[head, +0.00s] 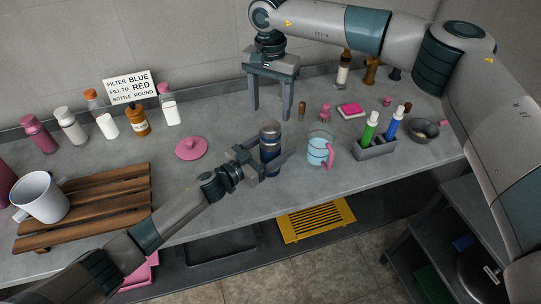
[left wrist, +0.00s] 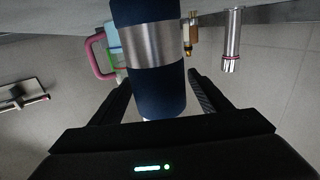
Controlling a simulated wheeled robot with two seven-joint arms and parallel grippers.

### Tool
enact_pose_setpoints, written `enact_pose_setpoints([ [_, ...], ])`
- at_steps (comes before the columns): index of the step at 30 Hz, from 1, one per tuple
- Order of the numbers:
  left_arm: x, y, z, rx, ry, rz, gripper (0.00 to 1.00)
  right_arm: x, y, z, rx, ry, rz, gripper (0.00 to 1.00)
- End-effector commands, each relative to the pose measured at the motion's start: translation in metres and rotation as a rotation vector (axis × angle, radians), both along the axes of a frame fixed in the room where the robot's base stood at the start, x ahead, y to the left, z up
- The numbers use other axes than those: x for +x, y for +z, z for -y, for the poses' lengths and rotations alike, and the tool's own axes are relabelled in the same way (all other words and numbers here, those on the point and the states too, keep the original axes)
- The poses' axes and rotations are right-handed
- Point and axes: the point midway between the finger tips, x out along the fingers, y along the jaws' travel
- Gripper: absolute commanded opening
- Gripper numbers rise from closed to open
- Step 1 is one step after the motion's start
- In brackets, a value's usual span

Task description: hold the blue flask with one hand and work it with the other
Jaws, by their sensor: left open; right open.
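The blue flask (head: 270,136), dark blue with a silver band, stands upright on the grey counter near its front middle. My left gripper (head: 269,158) is open at the flask, with its fingers on either side of it. In the left wrist view the flask (left wrist: 150,62) sits between the two open fingers (left wrist: 158,98); whether they touch it is unclear. My right gripper (head: 270,95) is open above the counter behind the flask, fingers pointing down, with nothing between them.
A blue cup with a pink handle (head: 319,150) stands just right of the flask. A grey holder (head: 374,151) with green and blue bottles is farther right. A pink lid (head: 191,148) lies to the left.

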Motion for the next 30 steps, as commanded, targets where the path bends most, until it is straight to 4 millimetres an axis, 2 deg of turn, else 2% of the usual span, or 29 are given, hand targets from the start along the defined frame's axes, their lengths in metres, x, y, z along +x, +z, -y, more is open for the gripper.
enact_pose_setpoints([
  [6,0.012,0.0,0.013,0.0,0.001,0.0,0.7,0.0,0.0,0.0,0.0,0.0,0.0,0.62],
  [17,0.014,0.0,0.015,0.001,0.001,-0.001,0.7,0.0,0.0,0.0,0.0,0.0,0.0,0.62],
  [20,0.014,0.0,0.015,0.001,0.001,-0.001,0.51,0.0,0.0,0.0,0.0,0.0,0.0,0.62],
  [26,0.014,0.0,0.015,0.001,0.001,-0.001,0.04,0.0,0.0,0.0,0.0,0.0,0.0,0.62],
  [27,0.014,0.0,0.015,0.001,0.001,-0.001,0.0,0.0,0.0,0.0,0.0,0.0,0.0,0.62],
  [30,0.014,0.0,0.015,0.001,0.001,-0.001,0.0,0.0,0.0,0.0,0.0,-0.009,0.0,0.62],
])
